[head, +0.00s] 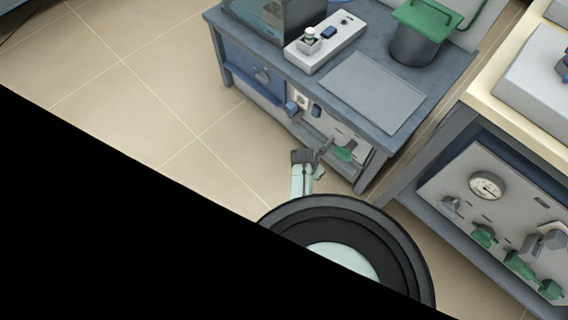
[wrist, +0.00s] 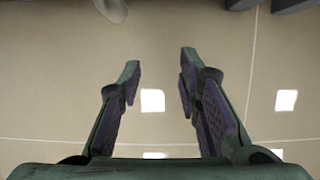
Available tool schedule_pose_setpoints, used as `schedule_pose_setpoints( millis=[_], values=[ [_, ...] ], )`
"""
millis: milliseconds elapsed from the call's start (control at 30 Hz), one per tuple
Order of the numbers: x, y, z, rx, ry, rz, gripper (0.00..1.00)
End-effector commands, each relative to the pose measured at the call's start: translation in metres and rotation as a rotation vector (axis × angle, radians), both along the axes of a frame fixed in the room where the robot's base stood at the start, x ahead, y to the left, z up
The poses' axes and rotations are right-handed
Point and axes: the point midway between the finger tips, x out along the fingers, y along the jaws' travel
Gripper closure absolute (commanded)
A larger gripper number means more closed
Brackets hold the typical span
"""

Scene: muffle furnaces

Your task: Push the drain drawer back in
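The grey bench (head: 375,165) stands at the upper middle of the head view. Its front has a blue panel with a round knob (head: 262,75) and a pale control panel with blue knobs (head: 291,108) and a green handle (head: 343,154). A low grey ledge (head: 308,132) shows along the front; I cannot tell whether it is the drain drawer or how far it stands out. My gripper (head: 304,157) is in front of the bench, near this ledge; contact cannot be told. In the wrist view my gripper (wrist: 160,75) is open, with nothing between its fingers.
A dark pot with a green lid (head: 425,25), a white box (head: 325,43) and a flat grey plate (head: 373,92) are on the bench top. A second unit with a gauge (head: 487,186) stands at the right. Tiled floor (head: 130,100) is clear at the left.

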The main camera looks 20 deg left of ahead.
Motion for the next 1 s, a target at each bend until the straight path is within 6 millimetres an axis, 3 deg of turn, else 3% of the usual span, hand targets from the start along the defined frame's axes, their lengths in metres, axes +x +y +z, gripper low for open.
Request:
schedule_pose_setpoints(
  millis=[767,1000],
  values=[
    [-0.148,0.052,0.011,-0.001,-0.001,0.000,0.68],
    [-0.159,0.056,0.039,-0.001,-0.002,-0.002,0.68]
  ],
)
